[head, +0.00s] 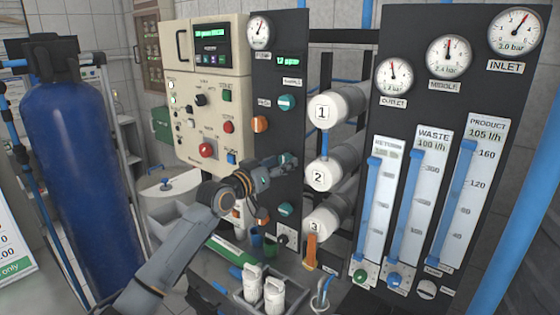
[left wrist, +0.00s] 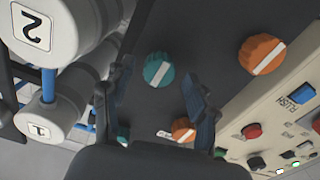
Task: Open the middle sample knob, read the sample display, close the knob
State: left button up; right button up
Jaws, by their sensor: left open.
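The dark panel (head: 277,35) carries a sample display (head: 291,61) with lit green characters, too small to read surely. Below it are an upper teal knob (head: 286,102) and a lower teal knob (head: 285,209). The middle teal knob is mostly hidden behind my left gripper (head: 280,166) in the head view. In the left wrist view, the middle teal knob (left wrist: 158,70) has a slanted white line and lies ahead, between the two fingers of my open left gripper (left wrist: 158,80). Contact cannot be told. My right gripper is not in view.
Orange knobs (left wrist: 263,54) sit beside the teal ones. White bottles (head: 274,292) stand in a tray below. A blue tank (head: 75,170) is at left.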

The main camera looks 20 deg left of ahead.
pick_arm(q)
jog(key=shift+w+d, duration=0.1)
jog(key=shift+w, duration=0.05)
jog(key=c, duration=1.2)
jog(key=shift+o, duration=0.2)
